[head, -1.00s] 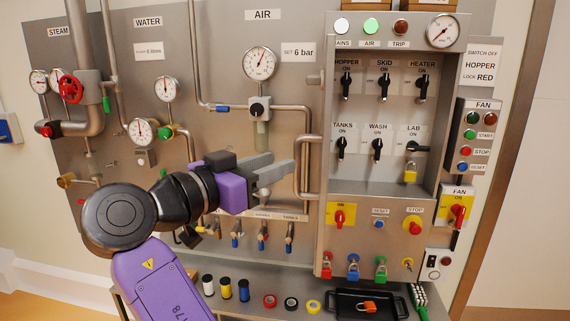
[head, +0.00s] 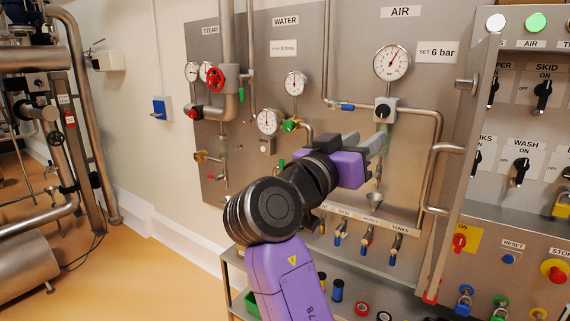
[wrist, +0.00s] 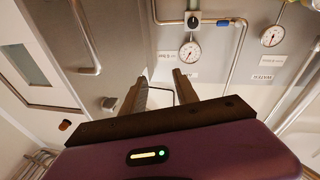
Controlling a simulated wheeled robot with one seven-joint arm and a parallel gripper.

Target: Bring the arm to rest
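My gripper (head: 376,146) is at the end of my purple and black arm, in front of the grey wall board, around the AIR pipework below the gauge. In the head view its grey fingers point right and overlap the area near the black AIR regulator knob (head: 382,111). In the wrist view the two fingers (wrist: 160,88) stand apart with nothing between them, so it is open and empty. How far the fingertips are from the board cannot be told.
The AIR gauge (head: 392,62) is above my gripper, and small taps (head: 366,240) are below it. The switch cabinet (head: 500,190) stands at the right. A bench shelf (head: 236,272) runs under the board. Open floor (head: 140,270) and pipework (head: 75,130) are at the left.

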